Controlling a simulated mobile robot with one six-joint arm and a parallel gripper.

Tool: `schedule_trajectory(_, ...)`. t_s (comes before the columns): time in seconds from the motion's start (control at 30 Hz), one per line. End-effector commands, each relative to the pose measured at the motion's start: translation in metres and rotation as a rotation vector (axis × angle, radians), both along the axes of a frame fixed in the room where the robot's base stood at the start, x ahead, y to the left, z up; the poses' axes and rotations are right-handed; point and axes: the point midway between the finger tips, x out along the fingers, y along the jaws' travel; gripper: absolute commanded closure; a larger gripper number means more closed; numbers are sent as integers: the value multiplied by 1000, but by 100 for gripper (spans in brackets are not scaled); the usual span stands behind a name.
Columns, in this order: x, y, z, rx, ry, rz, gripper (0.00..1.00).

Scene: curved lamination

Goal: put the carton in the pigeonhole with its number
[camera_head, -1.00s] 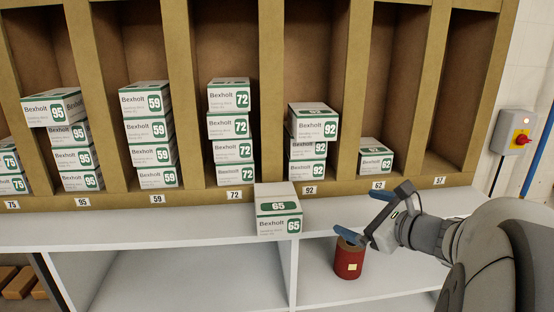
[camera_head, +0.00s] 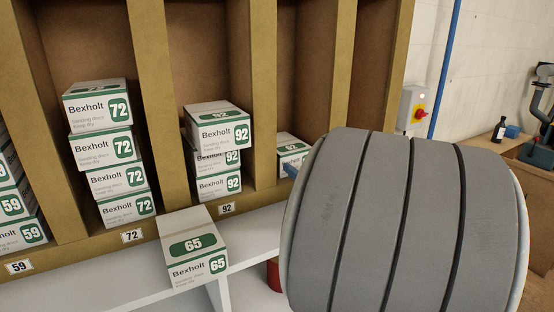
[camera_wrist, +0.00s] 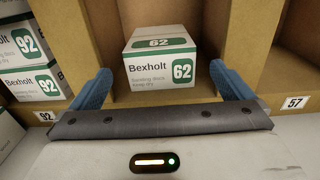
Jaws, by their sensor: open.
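A white and green carton numbered 65 (camera_head: 195,250) lies on the white ledge in front of the pigeonholes, below the 72 and 92 labels. A carton numbered 62 (camera_wrist: 160,62) stands alone in its pigeonhole; the head view shows only part of it (camera_head: 292,147). My gripper (camera_wrist: 162,86) is open, its blue fingers to the left and right of the 62 carton's front in the wrist view. In the head view my arm hides most of the gripper. No pigeonhole label reading 65 shows.
Stacks of cartons numbered 72 (camera_head: 105,150) and 92 (camera_head: 218,130) fill neighbouring pigeonholes, with 59 cartons (camera_head: 12,205) at the left edge. The pigeonhole by the 57 label (camera_wrist: 294,103) looks empty where visible. A red can (camera_head: 273,274) is partly hidden below the ledge. A switch box (camera_head: 412,108) is on the wall.

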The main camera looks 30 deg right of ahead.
Motion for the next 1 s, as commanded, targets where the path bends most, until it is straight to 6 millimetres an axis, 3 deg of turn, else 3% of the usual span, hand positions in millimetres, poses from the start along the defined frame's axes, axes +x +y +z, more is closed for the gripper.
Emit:
schedule_trajectory(0.33, 2, 0, 0, 0, 0, 3, 0)
schedule_trajectory(0.47, 13, 0, 1, 0, 1, 6, 0)
schedule_trajectory(1.0, 105, -4, 1, 0, 2, 2, 0)
